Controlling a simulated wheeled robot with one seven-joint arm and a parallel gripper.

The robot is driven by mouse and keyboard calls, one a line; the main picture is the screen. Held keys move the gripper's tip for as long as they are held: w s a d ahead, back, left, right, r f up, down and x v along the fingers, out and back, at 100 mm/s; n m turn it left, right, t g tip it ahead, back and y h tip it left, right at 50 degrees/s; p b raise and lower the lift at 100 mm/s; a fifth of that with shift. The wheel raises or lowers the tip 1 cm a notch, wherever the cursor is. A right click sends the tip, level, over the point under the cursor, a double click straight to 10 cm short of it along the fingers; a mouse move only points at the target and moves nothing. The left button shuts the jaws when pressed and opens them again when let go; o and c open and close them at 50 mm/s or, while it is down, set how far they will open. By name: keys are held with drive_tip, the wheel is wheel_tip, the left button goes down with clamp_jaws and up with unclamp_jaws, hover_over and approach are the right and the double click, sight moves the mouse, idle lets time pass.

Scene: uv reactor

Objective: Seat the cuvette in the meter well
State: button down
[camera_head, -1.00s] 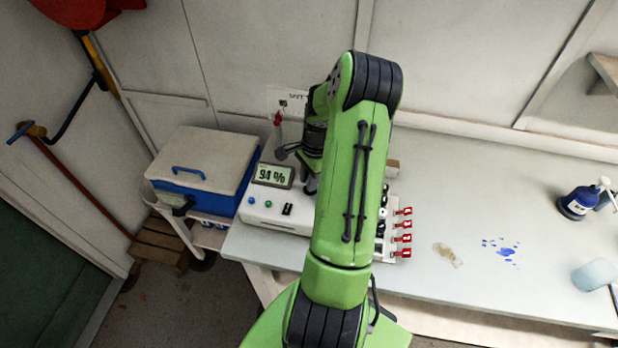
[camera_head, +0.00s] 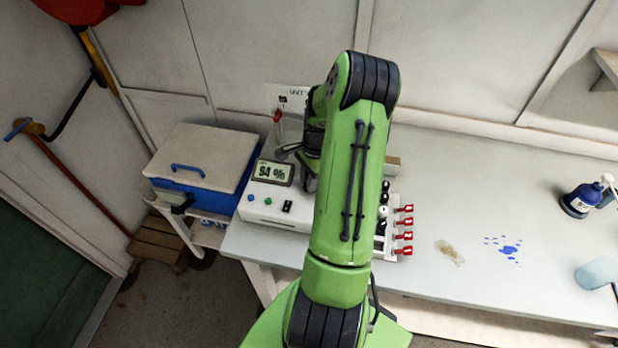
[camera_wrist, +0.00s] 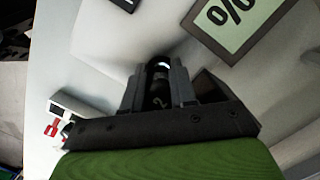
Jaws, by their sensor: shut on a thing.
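My gripper (camera_wrist: 158,82) is shut on a small dark cuvette (camera_wrist: 157,98), with a pale glint near its end; the jaws hide most of it. The white meter (camera_head: 268,213) stands on the bench left of my arm, its display (camera_head: 273,172) reading 94 %. In the wrist view the meter's display (camera_wrist: 232,20) is at the upper right and its pale top lies around the jaws. A dark patch shows just right of the jaws; I cannot tell whether it is the well. My arm hides the gripper and cuvette in the head view.
A rack with red tags (camera_head: 404,236) and several dark-topped cuvettes (camera_head: 383,211) stands right of my arm. A blue box with a pale lid (camera_head: 203,160) is left of the meter. A brown stain (camera_head: 449,251), blue spots and a blue bottle (camera_head: 580,200) are on the right bench.

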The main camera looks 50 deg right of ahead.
drive_tip(key=shift+f, duration=0.4)
drive_tip(key=c, duration=0.8)
unclamp_jaws()
drive_tip(key=shift+r, duration=0.1)
drive_tip(key=r, duration=0.5)
drive_tip(key=d+r, duration=0.1)
drive_tip(key=r, duration=0.4)
drive_tip(key=d+r, duration=0.1)
drive_tip(key=r, duration=0.4)
drive_tip(key=shift+s+r, duration=0.25)
drive_tip(key=shift+s, duration=0.15)
